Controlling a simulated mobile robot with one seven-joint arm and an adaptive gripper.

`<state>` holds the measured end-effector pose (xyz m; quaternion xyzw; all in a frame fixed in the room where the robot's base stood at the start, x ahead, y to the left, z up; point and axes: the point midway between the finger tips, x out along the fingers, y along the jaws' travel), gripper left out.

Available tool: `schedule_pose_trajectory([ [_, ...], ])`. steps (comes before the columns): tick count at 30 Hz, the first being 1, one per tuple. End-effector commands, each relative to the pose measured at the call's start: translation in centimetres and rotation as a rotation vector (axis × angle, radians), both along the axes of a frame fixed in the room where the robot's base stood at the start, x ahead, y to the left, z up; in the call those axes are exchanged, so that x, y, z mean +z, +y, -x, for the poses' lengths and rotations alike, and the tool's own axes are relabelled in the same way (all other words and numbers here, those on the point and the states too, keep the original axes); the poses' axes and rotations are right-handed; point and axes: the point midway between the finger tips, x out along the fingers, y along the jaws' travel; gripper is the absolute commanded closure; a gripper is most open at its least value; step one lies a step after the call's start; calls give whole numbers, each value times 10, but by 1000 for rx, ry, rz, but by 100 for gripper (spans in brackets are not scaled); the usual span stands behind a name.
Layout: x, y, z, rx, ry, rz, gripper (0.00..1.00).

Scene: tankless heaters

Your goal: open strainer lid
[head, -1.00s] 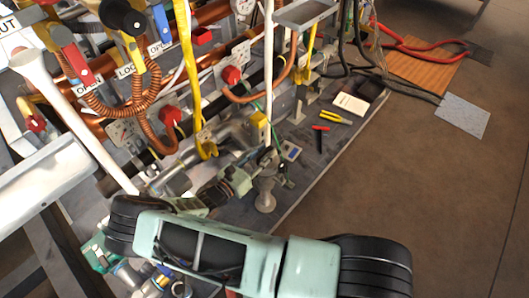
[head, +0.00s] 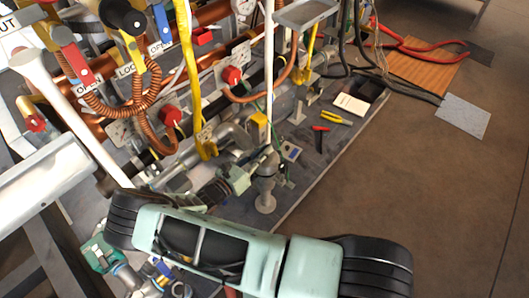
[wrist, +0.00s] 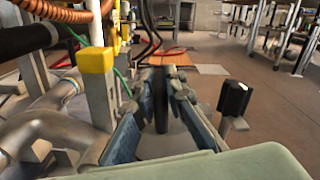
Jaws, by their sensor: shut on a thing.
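My gripper (wrist: 163,92) reaches forward in the wrist view, its two blue-grey fingers on either side of a narrow dark upright piece (wrist: 161,112). It is shut on this piece. In the head view my gripper (head: 271,164) is at the top of a grey post-like fitting (head: 265,194) with a round foot, near the floor plate's edge. I cannot tell for sure which part is the strainer lid, or whether the held piece belongs to it. The fingers hide much of the contact.
Grey pipes (wrist: 45,130) and a yellow block (wrist: 96,60) stand close on the left. A black-handled part (wrist: 235,98) is at the right. Yellow and red tools (head: 335,118) lie on the plate. The brown floor (head: 400,200) to the right is open.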

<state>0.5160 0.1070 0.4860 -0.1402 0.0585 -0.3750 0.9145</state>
Motion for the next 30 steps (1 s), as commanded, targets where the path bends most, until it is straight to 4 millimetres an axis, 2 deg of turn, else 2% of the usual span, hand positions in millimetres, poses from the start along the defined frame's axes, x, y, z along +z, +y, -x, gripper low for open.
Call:
schedule_pose_trajectory([
  [15, 14, 26, -26, 2, 319, 324, 100],
  [30, 13, 48, -47, 3, 589, 596, 100],
])
